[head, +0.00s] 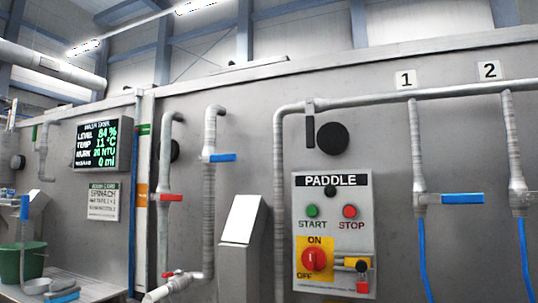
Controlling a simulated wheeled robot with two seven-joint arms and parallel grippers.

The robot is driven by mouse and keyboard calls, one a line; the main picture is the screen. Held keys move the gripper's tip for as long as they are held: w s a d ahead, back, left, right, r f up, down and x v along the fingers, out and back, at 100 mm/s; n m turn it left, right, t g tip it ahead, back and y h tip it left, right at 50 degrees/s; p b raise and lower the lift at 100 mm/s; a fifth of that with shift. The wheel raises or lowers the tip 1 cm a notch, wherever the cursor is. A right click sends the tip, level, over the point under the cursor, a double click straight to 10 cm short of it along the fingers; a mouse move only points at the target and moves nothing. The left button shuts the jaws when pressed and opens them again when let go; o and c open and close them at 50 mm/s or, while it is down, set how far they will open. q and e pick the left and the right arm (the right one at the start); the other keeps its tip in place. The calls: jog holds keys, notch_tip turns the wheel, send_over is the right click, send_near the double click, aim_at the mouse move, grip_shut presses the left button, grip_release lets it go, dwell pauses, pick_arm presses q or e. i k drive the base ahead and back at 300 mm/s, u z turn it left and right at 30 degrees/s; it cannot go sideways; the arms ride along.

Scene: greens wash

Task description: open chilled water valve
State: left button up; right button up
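No valve in view carries a readable "chilled water" label. A blue lever handle (222,158) sits crosswise on a vertical grey pipe left of the paddle panel. A red lever handle (170,197) sits crosswise on the pipe to its left. Another blue lever (462,199) sticks out sideways from the pipe under sign 1 (405,79), with a blue hose below. A similar pipe under sign 2 (489,70) has a fitting cut off by the right edge. Neither of my grippers is in view.
The paddle panel (333,190) has start and stop buttons and a red rotary switch (314,259). A display (103,144) reads level 84 %, temp 11 °C. A green bucket (18,262) stands on a bench at lower left. A small red handle is on the low pipe (180,285).

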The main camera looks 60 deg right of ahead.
aim_at(226, 157)
jog(key=z, duration=1.5)
